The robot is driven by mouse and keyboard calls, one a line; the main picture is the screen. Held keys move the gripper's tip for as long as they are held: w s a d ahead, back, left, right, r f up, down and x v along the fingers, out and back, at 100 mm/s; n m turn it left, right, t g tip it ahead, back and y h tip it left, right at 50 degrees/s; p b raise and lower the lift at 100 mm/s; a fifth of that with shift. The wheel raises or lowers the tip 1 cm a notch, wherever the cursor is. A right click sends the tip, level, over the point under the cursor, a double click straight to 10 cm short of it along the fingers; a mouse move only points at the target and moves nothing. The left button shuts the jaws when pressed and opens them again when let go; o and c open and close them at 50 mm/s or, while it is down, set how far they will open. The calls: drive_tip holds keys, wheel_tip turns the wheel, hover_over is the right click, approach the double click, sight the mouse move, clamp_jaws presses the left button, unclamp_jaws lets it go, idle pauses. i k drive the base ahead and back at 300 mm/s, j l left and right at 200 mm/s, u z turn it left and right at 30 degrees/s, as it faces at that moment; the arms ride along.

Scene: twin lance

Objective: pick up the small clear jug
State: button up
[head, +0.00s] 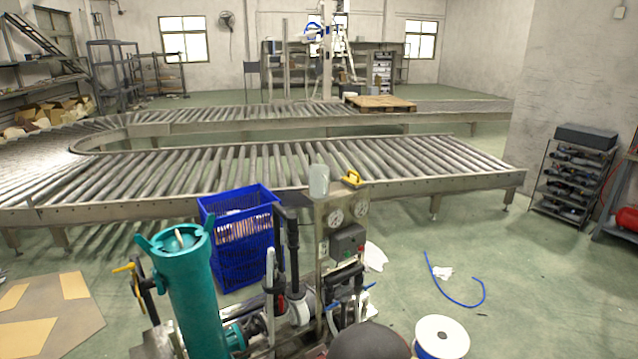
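A small pale, translucent jug (319,181) stands upright in the middle of the head view. It appears to rest at the top left of the grey gauge panel (335,245) of a pump unit. Its handle and spout cannot be made out at this size. My gripper is not in view, so its state and its distance from the jug do not show.
A yellow object (352,178) sits just right of the jug. A teal cylinder (190,290) and upright black pipes stand left of the panel. A blue crate (240,235) is behind them. A roller conveyor (420,165) runs behind. Open floor lies to the right.

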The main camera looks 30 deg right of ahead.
sight(318, 173)
drive_tip(key=z, duration=0.35)
drive_tip(key=i+l+z, duration=0.15)
drive_tip(key=z, duration=0.25)
drive_tip(key=i+z, duration=0.35)
drive_tip(key=i+l+z, duration=0.1)
drive_tip(key=i+z, duration=0.15)
drive_tip(key=z, duration=0.15)
drive_tip(key=i+j+z, duration=0.1)
drive_tip(key=i, duration=0.35)
drive_tip(key=i+j, duration=0.1)
drive_tip(key=i, duration=0.35)
drive_tip(key=z, duration=0.05)
